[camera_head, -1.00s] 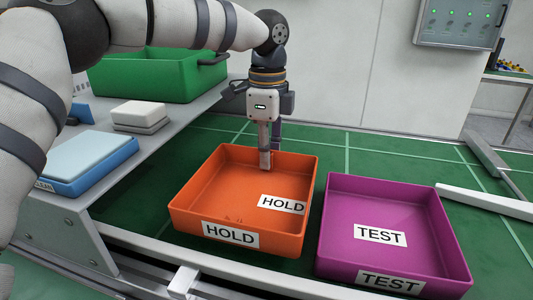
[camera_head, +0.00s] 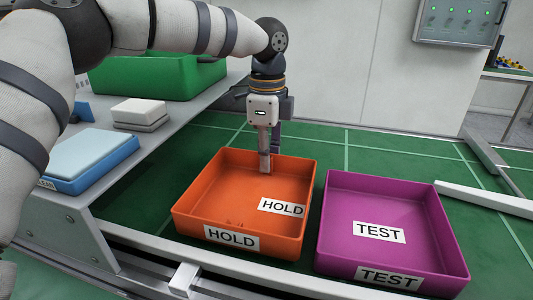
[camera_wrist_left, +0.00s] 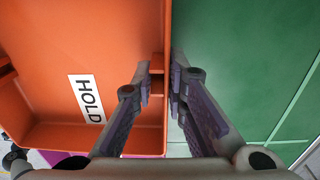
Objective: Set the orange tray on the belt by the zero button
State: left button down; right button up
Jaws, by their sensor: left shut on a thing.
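The orange tray (camera_head: 222,192), labelled HOLD, is level on or just above the green belt, left of the purple tray. I cannot tell if it touches the belt. My left gripper (camera_head: 267,166) reaches down from above and is shut on the tray's far wall. In the left wrist view, the fingers (camera_wrist_left: 162,82) straddle the orange wall (camera_wrist_left: 163,120), with the green belt (camera_wrist_left: 240,60) beyond it. The tray looks empty. No button marked zero is readable. My right gripper is not in view.
The purple TEST tray (camera_head: 345,205) stands close on the right. A grey bench (camera_head: 85,215) at left holds a green bin (camera_head: 155,78), a blue tray (camera_head: 95,178) and white blocks (camera_head: 140,113). A white bar (camera_head: 485,200) lies at right. The far belt is clear.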

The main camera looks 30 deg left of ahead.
pick_arm(q)
jog(key=shift+f, duration=0.75)
jog(key=c, duration=1.5)
grip_release()
notch_tip(320, 180, up, 12)
jog(key=shift+w, duration=0.1)
